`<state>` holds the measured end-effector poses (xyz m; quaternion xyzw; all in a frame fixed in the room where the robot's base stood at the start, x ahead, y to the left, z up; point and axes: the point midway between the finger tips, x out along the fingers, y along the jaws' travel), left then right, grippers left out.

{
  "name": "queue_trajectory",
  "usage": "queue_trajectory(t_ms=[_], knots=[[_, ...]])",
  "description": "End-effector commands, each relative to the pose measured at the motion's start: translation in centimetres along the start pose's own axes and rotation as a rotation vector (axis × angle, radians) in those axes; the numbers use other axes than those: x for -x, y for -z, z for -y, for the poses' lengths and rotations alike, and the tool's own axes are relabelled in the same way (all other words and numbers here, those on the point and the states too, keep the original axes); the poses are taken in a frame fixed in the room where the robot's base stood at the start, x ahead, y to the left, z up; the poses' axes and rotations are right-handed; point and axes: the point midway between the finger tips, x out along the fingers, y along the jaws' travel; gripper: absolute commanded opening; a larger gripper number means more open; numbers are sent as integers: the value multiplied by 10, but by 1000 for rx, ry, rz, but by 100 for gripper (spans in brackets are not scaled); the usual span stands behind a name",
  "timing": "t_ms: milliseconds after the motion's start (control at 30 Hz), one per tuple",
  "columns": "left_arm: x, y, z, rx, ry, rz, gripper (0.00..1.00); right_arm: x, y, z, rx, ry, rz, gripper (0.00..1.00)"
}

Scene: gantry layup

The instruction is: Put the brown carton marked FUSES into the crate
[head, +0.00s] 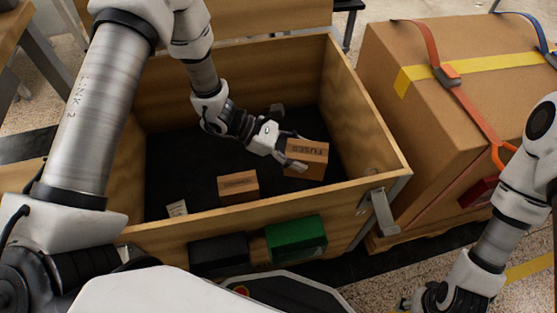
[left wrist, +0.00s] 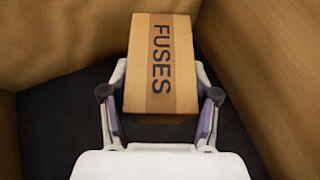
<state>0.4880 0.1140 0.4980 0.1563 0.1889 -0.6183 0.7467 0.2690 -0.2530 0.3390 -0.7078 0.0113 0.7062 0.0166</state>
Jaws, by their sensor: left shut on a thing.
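The brown carton marked FUSES (head: 308,159) is inside the wooden crate (head: 268,206), towards its right side. My left gripper (head: 292,150) reaches down into the crate and is shut on this carton. In the left wrist view the FUSES carton (left wrist: 161,62) sits between the two fingers of my left gripper (left wrist: 160,105), its lettering facing the camera. I cannot tell whether the carton touches the crate floor. My right arm shows at the lower right of the head view, but its fingertips are out of the picture.
A smaller brown carton (head: 239,186) and a pale label-like piece (head: 177,208) lie on the crate's dark floor. A green box (head: 296,238) and a black box (head: 218,252) are at the crate's near wall. A large strapped carton (head: 425,110) stands to the right.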

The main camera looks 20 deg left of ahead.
Motion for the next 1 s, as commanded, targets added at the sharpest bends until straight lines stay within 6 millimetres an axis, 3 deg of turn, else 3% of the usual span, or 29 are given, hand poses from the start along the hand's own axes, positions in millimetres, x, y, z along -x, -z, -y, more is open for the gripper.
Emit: queue_trajectory(t_ms=[100, 433, 800, 833, 900, 1000], knots=[[-16, 30, 1, 3, 2, 0, 3, -16, 0, 0, 0, 0, 1, 40], [-39, 73, 1, 2, 1, -1, 3, -35, 0, 0, 0, 0, 1, 40], [-42, 78, 0, 1, 0, 0, 3, -37, 0, 0, 0, 0, 1, 40], [-42, 77, 0, 1, 0, -1, 67, -36, 0, 0, 0, 0, 1, 40], [-41, 77, 0, 2, 0, -1, 85, -36, 0, 0, 0, 0, 1, 40], [-41, 77, 0, 2, 0, -1, 85, -36, 0, 0, 0, 0, 1, 40]])
